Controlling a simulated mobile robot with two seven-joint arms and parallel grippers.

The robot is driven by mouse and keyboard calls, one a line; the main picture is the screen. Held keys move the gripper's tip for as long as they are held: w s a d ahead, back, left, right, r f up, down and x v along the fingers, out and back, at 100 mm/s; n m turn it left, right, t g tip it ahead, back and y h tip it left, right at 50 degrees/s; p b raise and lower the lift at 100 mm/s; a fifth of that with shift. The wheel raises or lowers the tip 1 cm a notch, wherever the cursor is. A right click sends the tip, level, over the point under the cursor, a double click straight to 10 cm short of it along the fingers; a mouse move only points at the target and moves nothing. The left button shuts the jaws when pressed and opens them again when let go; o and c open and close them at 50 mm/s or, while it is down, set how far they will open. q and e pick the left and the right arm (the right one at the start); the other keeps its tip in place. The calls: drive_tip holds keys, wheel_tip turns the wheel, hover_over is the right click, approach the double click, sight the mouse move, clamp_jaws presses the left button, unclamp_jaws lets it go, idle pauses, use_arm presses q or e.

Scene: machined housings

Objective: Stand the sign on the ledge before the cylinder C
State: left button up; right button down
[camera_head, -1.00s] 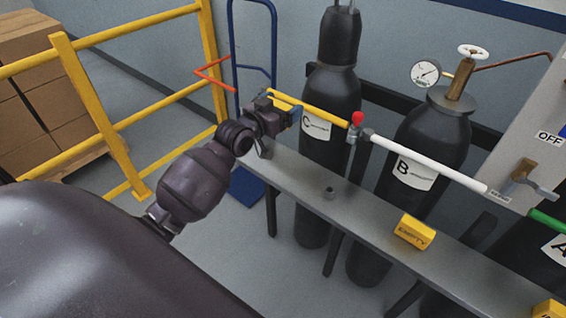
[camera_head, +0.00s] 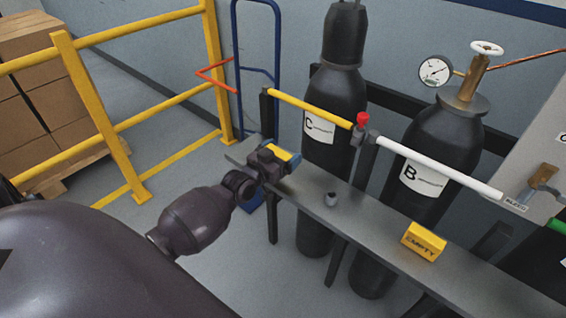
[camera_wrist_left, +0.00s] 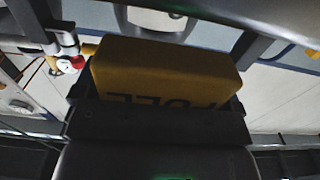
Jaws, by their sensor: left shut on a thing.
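My left gripper (camera_head: 277,160) is shut on a yellow sign (camera_head: 283,154), over the left end of the grey ledge (camera_head: 375,228). In the left wrist view the sign (camera_wrist_left: 165,72) sits between the jaws, with dark lettering upside down and partly covered by the gripper. I cannot tell if the sign touches the ledge. Cylinder C (camera_head: 334,92), black with a white label, stands behind the ledge, to the right of and behind the gripper. My right gripper is not in view.
A yellow EMPTY sign (camera_head: 424,241) stands on the ledge before cylinder B (camera_head: 431,145). A yellow and white pipe (camera_head: 425,170) with a red-knobbed valve (camera_head: 362,122) runs above the ledge. A yellow railing (camera_head: 98,115) is at left.

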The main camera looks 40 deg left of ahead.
use_arm(q)
wheel_tip(320, 180, down, 4)
drive_tip(key=shift+r+b, duration=0.15)
drive_tip(key=shift+b, duration=0.3)
drive_tip(key=shift+r, duration=0.15)
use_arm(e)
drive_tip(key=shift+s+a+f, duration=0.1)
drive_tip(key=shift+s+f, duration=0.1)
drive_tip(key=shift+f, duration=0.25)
use_arm(q)
drive_tip(key=o, duration=0.6)
drive_tip(key=shift+o, duration=0.2)
drive_tip(key=shift+s, duration=0.2)
drive_tip(key=s+p, duration=0.1)
drive_tip(key=s, duration=0.9)
drive_tip(key=s+d+f+g, duration=0.3)
drive_tip(key=s+d+f, duration=0.1)
drive_tip(key=s, duration=0.5)
drive_tip(key=s+d+f+g+y, duration=0.1)
drive_tip(key=s+d+f+g, duration=0.3)
drive_tip(key=s+d, duration=0.3)
drive_tip(key=s+f, duration=0.1)
drive_tip(key=s, duration=0.2)
drive_tip(key=shift+s+f, duration=0.15)
drive_tip(key=shift+s, duration=0.05)
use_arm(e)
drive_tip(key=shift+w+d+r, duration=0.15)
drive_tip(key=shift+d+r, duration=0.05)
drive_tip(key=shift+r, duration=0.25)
